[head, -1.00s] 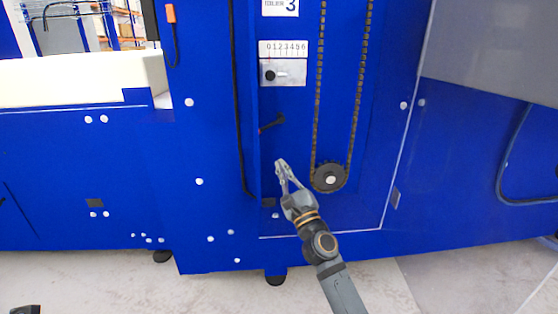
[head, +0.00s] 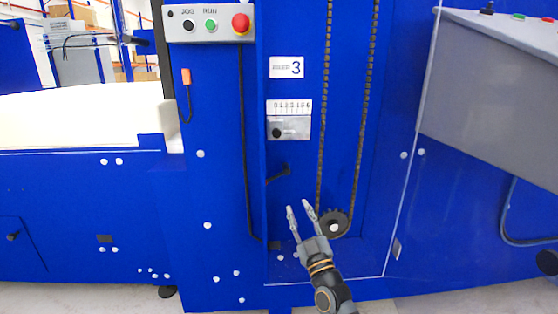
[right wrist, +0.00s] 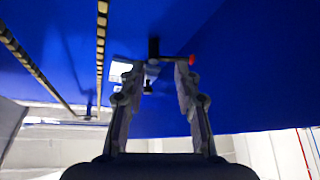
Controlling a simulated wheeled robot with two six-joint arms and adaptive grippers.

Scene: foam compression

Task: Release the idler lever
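The idler lever (head: 278,173) is a short black lever on the blue machine panel, left of the chain. In the right wrist view the lever (right wrist: 172,58) has a red tip and lies ahead, across the space between the fingertips. My right gripper (head: 298,207) is below and slightly right of the lever in the head view, fingers open and pointing up at it. In the right wrist view the gripper (right wrist: 157,72) is open, with nothing held. Whether a finger touches the lever I cannot tell. My left gripper is not in view.
A chain (head: 323,110) runs down to a dark sprocket (head: 335,223) close to the right of my gripper. Above the lever are a numbered scale (head: 289,107) and a metal block (head: 289,128). A control box with a red button (head: 240,24) is higher up. A grey cabinet (head: 485,90) juts out right.

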